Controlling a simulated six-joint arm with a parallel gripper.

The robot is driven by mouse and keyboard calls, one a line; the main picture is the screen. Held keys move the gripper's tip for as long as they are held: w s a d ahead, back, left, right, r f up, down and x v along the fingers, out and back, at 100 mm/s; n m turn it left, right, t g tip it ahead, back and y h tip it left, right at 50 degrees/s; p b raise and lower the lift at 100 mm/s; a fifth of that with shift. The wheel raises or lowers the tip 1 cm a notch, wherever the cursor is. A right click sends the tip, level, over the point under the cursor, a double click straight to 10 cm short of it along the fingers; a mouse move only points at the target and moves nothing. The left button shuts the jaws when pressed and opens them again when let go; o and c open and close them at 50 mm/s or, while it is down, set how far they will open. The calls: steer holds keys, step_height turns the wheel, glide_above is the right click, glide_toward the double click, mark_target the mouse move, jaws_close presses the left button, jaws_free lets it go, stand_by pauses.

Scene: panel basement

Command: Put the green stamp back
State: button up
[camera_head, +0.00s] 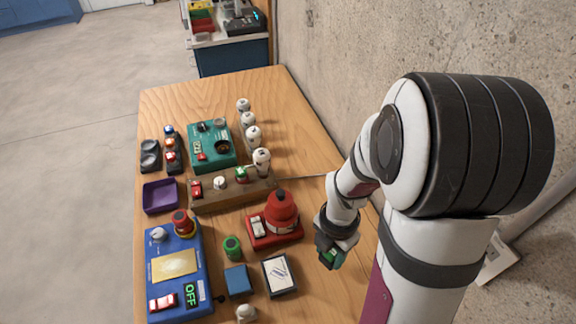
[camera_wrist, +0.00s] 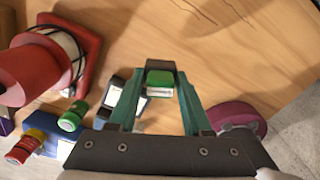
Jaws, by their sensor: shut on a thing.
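My gripper (camera_head: 329,254) hangs over the right side of the wooden table, to the right of the red domed device. It is shut on a small green block, which I take to be the green stamp (camera_wrist: 160,82). In the wrist view the stamp sits between the fingertips, green on top with a pale strip on its near side. A wooden rack (camera_head: 230,191) stands mid-table, to the left of and beyond my gripper. It carries a red piece, a white knob and a green-and-white piece.
The red device (camera_head: 281,216) stands between gripper and rack. A green cylinder (camera_head: 232,247), a blue block (camera_head: 238,281) and a framed white pad (camera_head: 280,274) lie in front. A blue panel (camera_head: 178,270) and purple tray (camera_head: 160,195) are left. A concrete wall (camera_head: 340,70) borders the right.

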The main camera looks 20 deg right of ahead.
steer(key=shift+w+a+f, duration=0.9)
steer(key=shift+w+a, duration=0.1)
step_height(320, 180, down, 3)
steer(key=shift+a+f, duration=0.1)
steer(key=shift+w+f, duration=0.1)
steer(key=shift+f, duration=0.3)
steer(key=shift+f, duration=0.15)
steer(key=o, duration=1)
steer(key=shift+o, duration=0.2)
